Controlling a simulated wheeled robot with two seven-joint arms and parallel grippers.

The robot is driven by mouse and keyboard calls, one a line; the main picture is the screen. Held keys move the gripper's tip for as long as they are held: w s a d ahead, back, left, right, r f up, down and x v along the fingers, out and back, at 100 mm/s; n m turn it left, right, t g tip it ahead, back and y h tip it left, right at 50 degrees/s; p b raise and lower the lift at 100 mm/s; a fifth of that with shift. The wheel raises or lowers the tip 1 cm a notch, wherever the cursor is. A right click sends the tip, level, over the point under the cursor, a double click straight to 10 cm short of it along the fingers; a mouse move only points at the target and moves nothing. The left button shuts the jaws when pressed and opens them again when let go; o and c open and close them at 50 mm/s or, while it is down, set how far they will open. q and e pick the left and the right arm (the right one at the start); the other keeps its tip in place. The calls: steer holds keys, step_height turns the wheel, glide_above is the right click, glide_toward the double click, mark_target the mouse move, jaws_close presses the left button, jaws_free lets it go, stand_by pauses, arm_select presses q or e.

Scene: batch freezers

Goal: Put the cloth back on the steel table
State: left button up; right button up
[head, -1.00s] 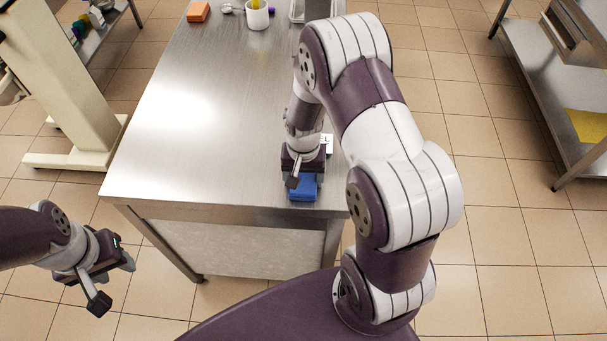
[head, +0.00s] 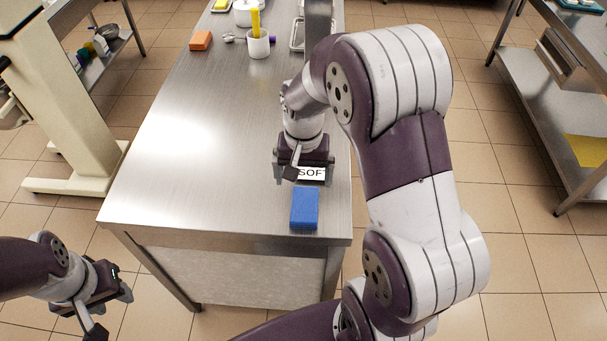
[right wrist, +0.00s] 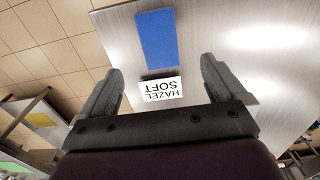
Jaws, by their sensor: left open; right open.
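The blue cloth (head: 305,208), a folded flat block, lies on the steel table (head: 190,150) near its front right corner. It also shows in the right wrist view (right wrist: 156,38), ahead of the fingers. My right gripper (head: 303,168) is just beyond the cloth, apart from it, over a white label (head: 312,174). In the right wrist view its two fingers (right wrist: 161,75) are spread with nothing held between them; the label (right wrist: 161,89) reads "HAZEL SOFT". My left gripper (head: 106,290) is off the table at the lower left, open and empty.
Toward the back of the table are an orange block (head: 201,40), a white cup (head: 258,44) with a yellow item, and a metal tray (head: 297,36). The table's left and middle are clear. A shelf unit with a yellow cloth (head: 586,150) stands at right.

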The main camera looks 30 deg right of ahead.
steer(key=s+a+n+t, duration=0.1)
steer(key=s+a+n, duration=0.4)
steer(key=s, duration=0.3)
steer(key=shift+s+r+n, duration=0.35)
steer(key=shift+r+n, duration=0.1)
steer(key=shift+n, duration=0.25)
steer(key=shift+a, duration=0.1)
